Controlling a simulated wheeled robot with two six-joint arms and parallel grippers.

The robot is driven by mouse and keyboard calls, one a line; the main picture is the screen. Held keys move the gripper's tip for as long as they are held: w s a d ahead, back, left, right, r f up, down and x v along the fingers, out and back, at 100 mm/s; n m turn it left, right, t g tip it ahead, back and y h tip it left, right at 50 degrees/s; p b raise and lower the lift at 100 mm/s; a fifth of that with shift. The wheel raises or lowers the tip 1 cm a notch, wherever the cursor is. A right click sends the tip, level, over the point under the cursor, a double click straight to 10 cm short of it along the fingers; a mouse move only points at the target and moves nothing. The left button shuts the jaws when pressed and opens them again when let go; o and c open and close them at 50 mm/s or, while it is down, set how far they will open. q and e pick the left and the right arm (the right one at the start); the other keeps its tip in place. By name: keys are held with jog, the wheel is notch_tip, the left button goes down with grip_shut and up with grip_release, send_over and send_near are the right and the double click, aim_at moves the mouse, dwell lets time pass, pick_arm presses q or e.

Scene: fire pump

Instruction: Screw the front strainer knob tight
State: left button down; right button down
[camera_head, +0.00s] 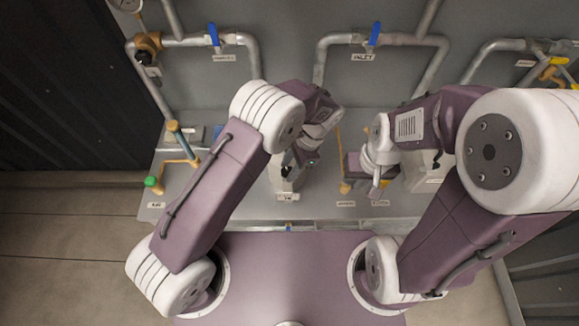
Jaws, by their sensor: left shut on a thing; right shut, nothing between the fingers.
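My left gripper (289,170) is at the centre of the head view, pointing down over a pale fitting (284,184) with a small label in front of it. It is shut on a small dark part there, which appears to be the front strainer knob; the fingers and wrist hide most of it. I cannot tell how far the knob is screwed in.
Grey pipes with blue-handled valves (213,35) (374,34) run along the back wall. A brass fitting (346,186) stands between my grippers. Bare floor lies at the left.

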pick_arm(q)
jog(key=c, duration=0.9)
grip_release()
jog(key=shift+o, duration=0.2)
jog(key=b+v, duration=0.2)
jog(key=v, duration=0.7)
jog(key=shift+a, duration=0.1)
